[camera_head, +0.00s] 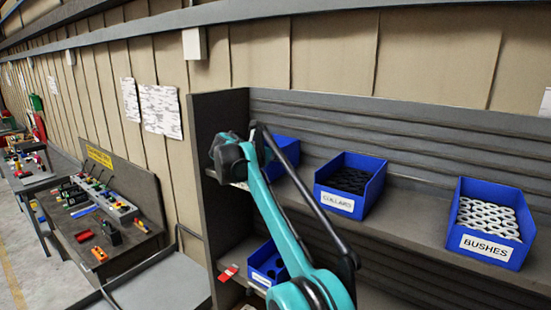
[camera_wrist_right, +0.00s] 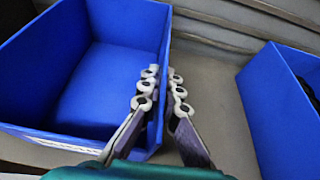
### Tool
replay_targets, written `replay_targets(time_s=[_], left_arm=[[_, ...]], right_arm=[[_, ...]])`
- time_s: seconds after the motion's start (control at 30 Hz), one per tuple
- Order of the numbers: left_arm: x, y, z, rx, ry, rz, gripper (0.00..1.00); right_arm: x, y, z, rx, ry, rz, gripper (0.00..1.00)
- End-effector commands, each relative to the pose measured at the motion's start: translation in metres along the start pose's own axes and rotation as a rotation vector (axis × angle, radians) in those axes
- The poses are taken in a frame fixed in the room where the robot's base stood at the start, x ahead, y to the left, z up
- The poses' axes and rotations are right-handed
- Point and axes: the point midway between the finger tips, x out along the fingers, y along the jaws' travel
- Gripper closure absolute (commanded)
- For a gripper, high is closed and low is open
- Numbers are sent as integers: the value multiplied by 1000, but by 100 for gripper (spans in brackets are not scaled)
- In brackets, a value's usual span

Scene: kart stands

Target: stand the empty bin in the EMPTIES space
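The empty blue bin (camera_wrist_right: 85,85) fills the left of the right wrist view, with a bare inside. In the head view it shows partly behind my arm, as a blue bin (camera_head: 287,150) at the left end of the upper shelf. My right gripper (camera_wrist_right: 161,88) straddles the bin's right wall, one finger inside and one outside. The fingers are close together with the wall filling the gap, and look shut on it. In the head view the gripper (camera_head: 235,160) is mostly hidden by its own links. My left gripper is out of view. No EMPTIES label is readable.
The COLLARS bin (camera_head: 350,185) with dark rings stands to the right, and the BUSHES bin (camera_head: 490,222) further right. The upper shelf (camera_head: 415,218) is bare between them. Another blue bin (camera_head: 267,265) and a red object (camera_head: 229,272) are on the lower shelf. A dark upright (camera_head: 207,170) closes the left end.

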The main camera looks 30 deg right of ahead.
Motion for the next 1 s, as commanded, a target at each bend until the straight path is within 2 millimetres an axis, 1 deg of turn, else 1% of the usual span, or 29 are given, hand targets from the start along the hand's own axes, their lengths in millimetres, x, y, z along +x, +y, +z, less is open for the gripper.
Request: replay_targets(time_s=[0.1,0.37,0.4,0.47,0.73,0.83,0.93,1.0], left_arm=[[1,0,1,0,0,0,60],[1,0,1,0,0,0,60],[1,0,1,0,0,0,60],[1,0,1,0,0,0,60],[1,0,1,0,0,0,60],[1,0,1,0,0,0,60],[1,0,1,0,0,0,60],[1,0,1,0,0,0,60]], right_arm=[[1,0,-3,0,-1,0,100],[1,0,-3,0,-1,0,100],[1,0,-3,0,-1,0,87],[1,0,-3,0,-1,0,71],[1,0,-3,0,0,0,71],[-3,0,-3,0,0,0,71],[-15,1,-3,-1,-1,2,71],[-29,1,-3,-2,-1,3,71]])
